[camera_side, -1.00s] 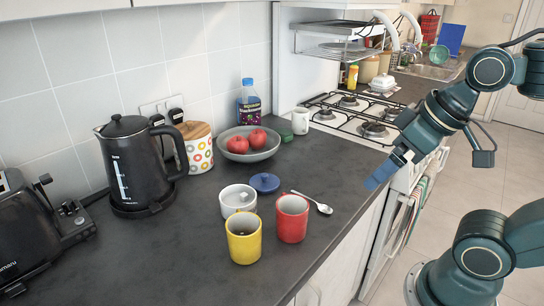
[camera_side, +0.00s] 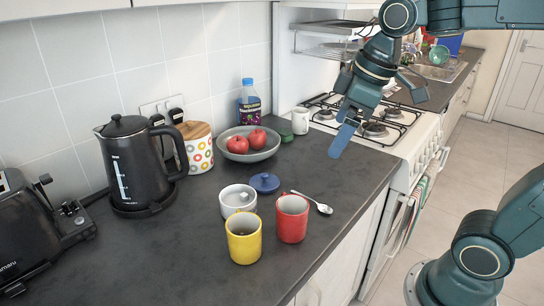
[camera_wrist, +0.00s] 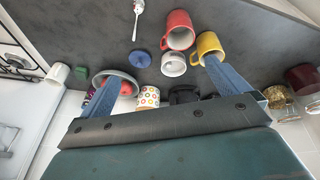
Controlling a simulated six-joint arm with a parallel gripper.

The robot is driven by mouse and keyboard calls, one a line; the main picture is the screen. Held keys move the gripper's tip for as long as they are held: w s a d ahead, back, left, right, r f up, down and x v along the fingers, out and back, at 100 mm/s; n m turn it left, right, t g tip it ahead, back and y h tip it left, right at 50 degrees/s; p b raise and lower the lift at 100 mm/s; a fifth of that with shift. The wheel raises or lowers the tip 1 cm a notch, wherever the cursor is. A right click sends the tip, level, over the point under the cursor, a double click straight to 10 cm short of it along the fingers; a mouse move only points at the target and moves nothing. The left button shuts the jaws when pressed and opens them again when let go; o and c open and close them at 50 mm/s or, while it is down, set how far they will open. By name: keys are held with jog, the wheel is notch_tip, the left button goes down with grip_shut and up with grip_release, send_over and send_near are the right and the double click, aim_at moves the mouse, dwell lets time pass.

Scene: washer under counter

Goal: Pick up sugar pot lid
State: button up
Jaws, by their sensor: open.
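The blue sugar pot lid (camera_side: 264,183) lies on the counter behind the white pot (camera_side: 238,199) and the red mug (camera_side: 292,219). The lid also shows in the wrist view (camera_wrist: 141,59), above the gap between my fingers. My gripper (camera_side: 342,139) is open and empty, raised above the counter's right edge near the hob, to the right of and higher than the lid. In the wrist view its two blue fingers (camera_wrist: 158,72) are spread wide apart.
A yellow mug (camera_side: 243,238) stands in front of the white pot. A spoon (camera_side: 322,208) lies right of the lid. A grey bowl of apples (camera_side: 249,153) stands behind it. The kettle (camera_side: 132,165) and toaster (camera_side: 35,240) are at left.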

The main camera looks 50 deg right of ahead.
jog(key=w+d+f+n+g, duration=0.1)
jog(key=w+d+f+n, duration=0.1)
jog(key=w, duration=0.5)
jog(key=w+d+f+n+g, duration=0.1)
jog(key=w+f+n, duration=0.3)
jog(key=w, duration=0.4)
jog(key=w+d+f+n+g+y, duration=0.1)
jog(key=w+d+f+n, duration=0.1)
jog(key=w, duration=0.5)
jog(key=f+n, duration=0.1)
jog(key=n, duration=0.1)
jog(key=shift+w+d+f+n+g, duration=0.3)
jog(key=shift+f+n+g, duration=0.1)
jog(key=shift+f, duration=0.15)
send_over(264, 174)
jog(key=shift+s+d+f, duration=0.15)
jog(key=shift+f, duration=1.9)
jog(key=shift+s+d+f, duration=0.1)
jog(key=shift+f, duration=1.95)
jog(key=shift+w+a+f, duration=0.1)
jog(key=shift+a+f, duration=0.05)
jog(key=shift+f, duration=1.15)
jog(key=shift+w+a+f, duration=0.1)
jog(key=shift+f, duration=1.2)
